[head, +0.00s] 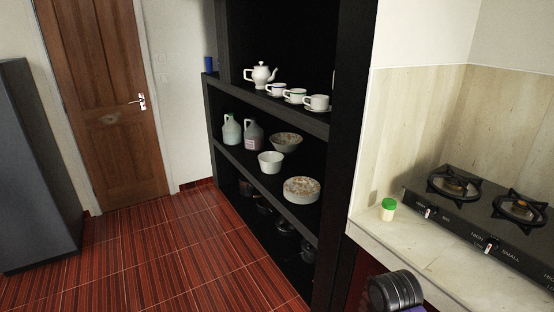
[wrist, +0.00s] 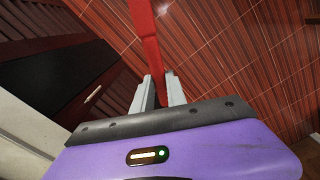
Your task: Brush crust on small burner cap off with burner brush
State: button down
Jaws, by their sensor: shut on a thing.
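In the wrist view my gripper (wrist: 161,88) is shut on a long red handle (wrist: 147,45), seemingly the burner brush. The handle runs up out of the frame, so no bristles show. In the head view a black gas stove (head: 470,220) sits on the counter at the right. Two burners show, each with a brownish cap in the middle: a left one (head: 455,186) and a right one (head: 519,208). I cannot tell which cap is the small one. My gripper is not visible in the head view; only part of my arm shows at the bottom.
A small jar with a green lid (head: 388,209) stands on the pale stone counter (head: 400,242), left of the stove. A dark shelf (head: 262,185) holds a teapot, cups, jugs and bowls. The red tiled floor (head: 150,255) is open at the left.

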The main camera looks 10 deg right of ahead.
jog(key=s+a+f+n, duration=0.1)
jog(key=s+a+f, duration=0.1)
jog(key=a, duration=0.4)
jog(key=shift+s+a+f+b, duration=0.3)
jog(key=shift+a+f, duration=0.1)
jog(key=shift+f, duration=0.35)
jog(key=shift+f, duration=0.1)
